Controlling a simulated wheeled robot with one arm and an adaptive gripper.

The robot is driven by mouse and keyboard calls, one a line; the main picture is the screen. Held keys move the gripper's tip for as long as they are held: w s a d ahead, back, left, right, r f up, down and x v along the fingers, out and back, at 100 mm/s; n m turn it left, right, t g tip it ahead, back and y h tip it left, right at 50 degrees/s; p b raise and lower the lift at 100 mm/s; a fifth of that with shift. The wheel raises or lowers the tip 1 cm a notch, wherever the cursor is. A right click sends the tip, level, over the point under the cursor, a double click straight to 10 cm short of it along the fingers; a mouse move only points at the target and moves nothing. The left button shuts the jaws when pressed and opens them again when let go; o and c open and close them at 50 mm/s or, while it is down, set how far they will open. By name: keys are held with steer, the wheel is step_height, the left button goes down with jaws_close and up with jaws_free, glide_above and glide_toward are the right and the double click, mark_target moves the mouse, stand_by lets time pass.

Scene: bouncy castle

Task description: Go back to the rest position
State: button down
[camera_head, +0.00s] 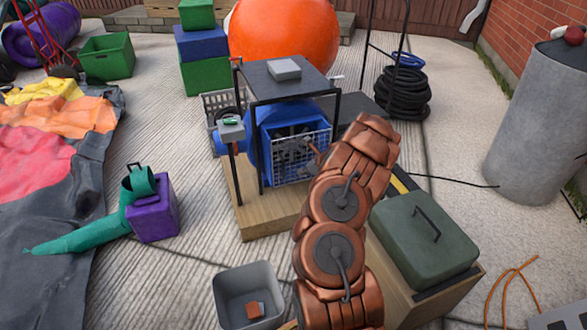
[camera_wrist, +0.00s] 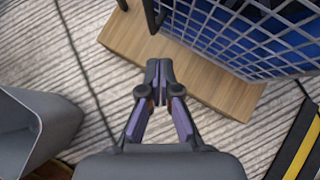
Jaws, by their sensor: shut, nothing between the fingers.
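My gripper (camera_wrist: 160,75) shows in the wrist view with its two fingers together and nothing between them. It hangs over the edge of a wooden base (camera_wrist: 200,78), close to a wire grille (camera_wrist: 250,30). In the head view my copper-coloured arm reaches up from the bottom toward the blue blower (camera_head: 290,145), and my gripper is hidden behind the arm there. The blower stands on the wooden base (camera_head: 262,222) under a dark table-like frame (camera_head: 270,80) with a small grey box on top.
A grey bin (camera_head: 248,290) holding a small reddish block stands left of my arm. A green case (camera_head: 425,235) lies to the right. A purple weight (camera_head: 152,208) and teal tube (camera_head: 85,233) lie left. A grey cylinder (camera_head: 530,125) stands at right. Paving between them is partly clear.

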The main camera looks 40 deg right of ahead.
steer(key=p+v, duration=0.2)
steer(key=v, duration=0.6)
steer(key=shift+r, duration=0.2)
